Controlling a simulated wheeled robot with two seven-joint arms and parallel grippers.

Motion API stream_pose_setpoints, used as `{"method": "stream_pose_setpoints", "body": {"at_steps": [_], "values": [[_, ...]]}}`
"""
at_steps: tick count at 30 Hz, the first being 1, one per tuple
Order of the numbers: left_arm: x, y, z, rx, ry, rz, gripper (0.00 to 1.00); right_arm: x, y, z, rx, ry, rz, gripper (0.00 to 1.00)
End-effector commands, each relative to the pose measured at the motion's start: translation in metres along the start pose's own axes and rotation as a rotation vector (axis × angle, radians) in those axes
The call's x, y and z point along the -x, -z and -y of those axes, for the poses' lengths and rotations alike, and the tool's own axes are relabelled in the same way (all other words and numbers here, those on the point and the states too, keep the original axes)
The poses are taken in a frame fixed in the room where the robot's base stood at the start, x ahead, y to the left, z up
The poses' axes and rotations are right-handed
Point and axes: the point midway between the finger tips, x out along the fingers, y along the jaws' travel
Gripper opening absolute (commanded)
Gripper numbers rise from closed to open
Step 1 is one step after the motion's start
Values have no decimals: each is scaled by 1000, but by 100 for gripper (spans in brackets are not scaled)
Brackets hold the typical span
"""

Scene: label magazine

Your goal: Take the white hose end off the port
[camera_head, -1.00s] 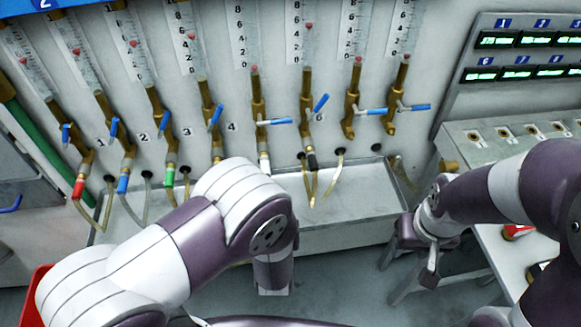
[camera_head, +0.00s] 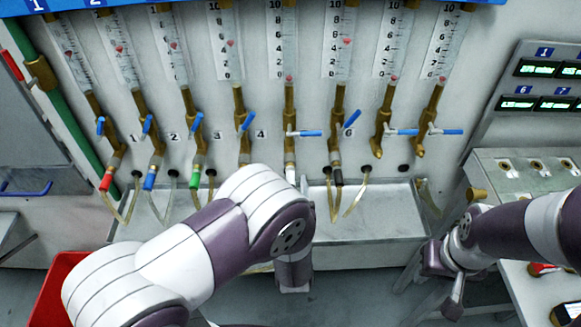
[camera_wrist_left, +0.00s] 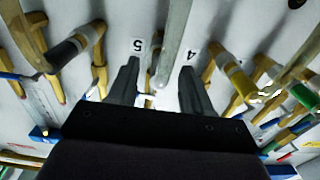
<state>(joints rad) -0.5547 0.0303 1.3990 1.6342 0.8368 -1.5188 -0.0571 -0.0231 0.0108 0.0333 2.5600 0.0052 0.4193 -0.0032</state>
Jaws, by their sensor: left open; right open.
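The white hose end (camera_head: 290,174) sits under the fifth brass valve, the one with the blue lever turned sideways. My left arm hides what is below it in the head view. In the left wrist view, my left gripper (camera_wrist_left: 160,72) is open, with one finger on each side of a pale upright piece (camera_wrist_left: 176,42), which appears to be the white hose end. I cannot tell whether the fingers touch it. The number 5 label (camera_wrist_left: 137,45) shows beside it. My right gripper (camera_head: 441,284) is open and empty at the lower right, away from the ports.
Red (camera_head: 106,182), blue (camera_head: 150,181), green (camera_head: 195,180) and black (camera_head: 338,178) hose ends hang at neighbouring valves. A metal trough (camera_head: 385,215) runs below the valves. A red bin (camera_head: 62,280) stands at lower left; a metal bench (camera_head: 525,170) is on the right.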

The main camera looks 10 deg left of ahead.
Motion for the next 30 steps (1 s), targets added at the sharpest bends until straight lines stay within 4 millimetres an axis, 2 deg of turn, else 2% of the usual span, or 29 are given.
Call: {"method": "stream_pose_setpoints", "body": {"at_steps": [6, 12, 18, 30], "values": [[-33, -2, 1, 0, 3, -1, 50, -11, -1, 0, 0, 0, 0, 43], [-54, -2, 0, 0, 1, 0, 50, -17, -2, 0, 0, 0, 0, 43], [-62, 0, 0, 0, 0, -1, 50, -18, -2, 0, 0, 0, 0, 43], [-63, 3, 0, 4, 1, -6, 50, -18, -2, 0, 0, 0, 0, 43]]}}
